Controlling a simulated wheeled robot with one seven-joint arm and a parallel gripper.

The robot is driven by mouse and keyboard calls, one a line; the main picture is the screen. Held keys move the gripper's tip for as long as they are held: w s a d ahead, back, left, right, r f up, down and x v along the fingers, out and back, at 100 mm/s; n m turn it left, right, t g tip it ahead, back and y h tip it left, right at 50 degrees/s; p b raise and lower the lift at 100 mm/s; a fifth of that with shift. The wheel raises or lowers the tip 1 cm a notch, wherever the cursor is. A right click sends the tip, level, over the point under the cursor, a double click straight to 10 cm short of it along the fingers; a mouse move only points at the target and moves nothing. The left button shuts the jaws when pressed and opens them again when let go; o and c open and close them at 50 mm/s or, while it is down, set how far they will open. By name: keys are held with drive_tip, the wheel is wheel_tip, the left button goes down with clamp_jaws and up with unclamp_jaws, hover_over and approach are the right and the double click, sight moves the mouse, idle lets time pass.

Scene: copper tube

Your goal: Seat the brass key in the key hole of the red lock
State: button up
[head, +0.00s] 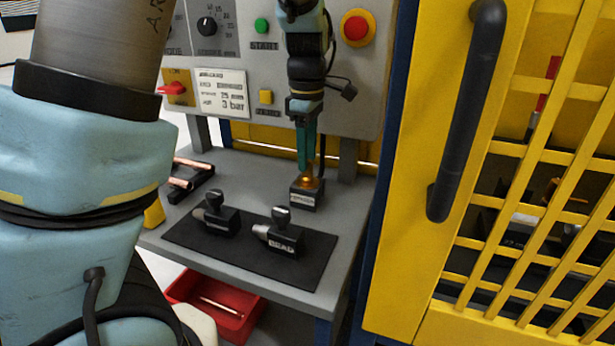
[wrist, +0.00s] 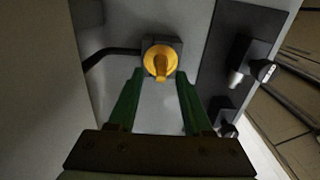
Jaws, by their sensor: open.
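The brass key (head: 307,182) stands in a small dark block with a pale label (head: 306,199) near the back of the grey bench. In the wrist view the key (wrist: 159,60) shows as a round yellow-orange head with a raised grip. My gripper (head: 308,170) points down from above with its green fingers close over the key. In the wrist view my gripper (wrist: 160,76) is open, with fingertips apart on either side of the key's near part; I see no contact.
Two black tools with metal noses (head: 284,233) (head: 217,214) rest on a black mat (head: 300,270). Copper tubes (head: 190,168) lie on a rack at left. A control panel (head: 275,105) stands behind, and a yellow grille door (head: 400,200) at right. A red bin (head: 185,292) is below.

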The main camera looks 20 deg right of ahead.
sight(308, 178)
drive_tip(key=shift+s+f, duration=0.1)
drive_tip(key=shift+f, duration=1.3)
drive_tip(key=shift+c, duration=0.2)
clamp_jaws()
